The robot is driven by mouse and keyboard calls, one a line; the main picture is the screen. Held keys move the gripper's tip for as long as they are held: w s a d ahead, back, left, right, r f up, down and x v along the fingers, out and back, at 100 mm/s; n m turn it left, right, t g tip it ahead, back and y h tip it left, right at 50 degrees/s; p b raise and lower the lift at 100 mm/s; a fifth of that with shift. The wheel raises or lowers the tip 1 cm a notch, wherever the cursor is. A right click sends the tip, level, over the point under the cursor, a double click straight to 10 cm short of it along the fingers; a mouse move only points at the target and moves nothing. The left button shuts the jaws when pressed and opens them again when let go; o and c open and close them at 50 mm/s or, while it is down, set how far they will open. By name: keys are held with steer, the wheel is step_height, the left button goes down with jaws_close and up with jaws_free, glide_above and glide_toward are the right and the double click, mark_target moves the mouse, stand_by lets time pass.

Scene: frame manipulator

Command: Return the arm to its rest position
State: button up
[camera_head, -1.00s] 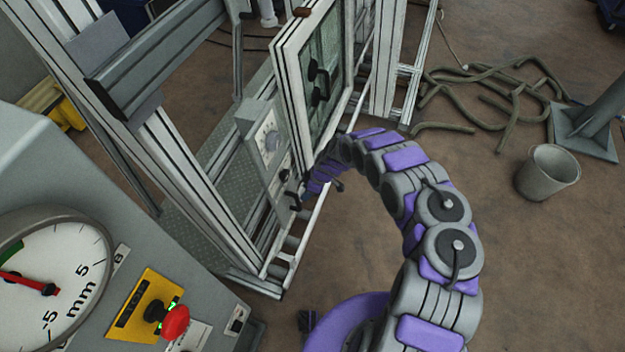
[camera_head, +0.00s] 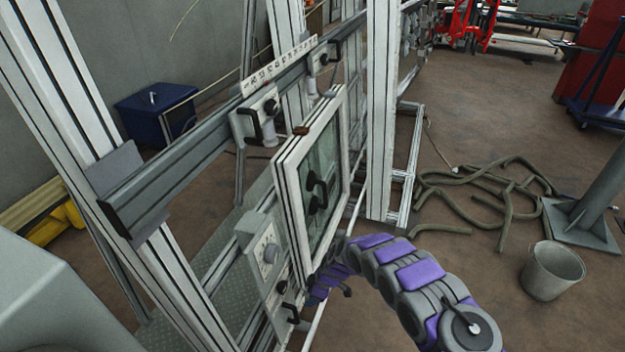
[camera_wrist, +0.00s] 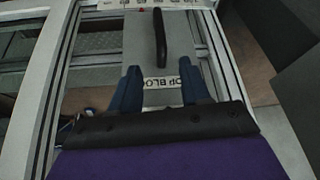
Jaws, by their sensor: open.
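My arm, grey with purple pads, reaches from the lower right to the frame in the head view. My gripper (camera_wrist: 163,88) shows in the wrist view with its two blue fingers spread and nothing between them but a view of a plate with black lettering (camera_wrist: 166,83). A black handle (camera_wrist: 160,38) stands on the plate beyond the fingertips, apart from them. In the head view the end of my arm is low beside the white-framed glass window (camera_head: 317,180), near the lower block with a black handle (camera_head: 290,312). The fingers are hard to make out there.
Metal uprights (camera_head: 382,110) and a horizontal rail (camera_head: 200,150) stand close to my arm. An upper block (camera_head: 258,115) sits on the rail. A grey bucket (camera_head: 552,270), a coiled hose (camera_head: 490,190) and a post base (camera_head: 582,225) are on the right. Open floor lies between.

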steer(key=d+r+m+h, duration=0.4)
steer(key=d+r, duration=1)
steer(key=d, duration=0.1)
steer(key=s+d+r+m+h, duration=0.1)
steer(key=s+d+r+m, duration=0.25)
steer(key=r, duration=0.45)
steer(key=s+d+r+m+h, duration=0.1)
steer(key=s+d+r+m, duration=0.15)
steer(key=s+r, duration=0.45)
steer(key=s+a+r+m+g, duration=0.15)
steer(key=s+r+m, duration=0.25)
steer(key=s+r, duration=0.85)
steer(key=s+a+r+m, duration=0.1)
steer(key=s+a+r, duration=0.1)
steer(key=s, duration=0.8)
steer(key=s+a+r+m+y, duration=0.1)
steer(key=s+a+r, duration=0.1)
steer(key=s, duration=0.8)
steer(key=shift+a+g+y, duration=0.3)
steer(key=shift+a+g, duration=0.05)
steer(key=shift+a, duration=0.15)
steer(key=shift+r, duration=0.1)
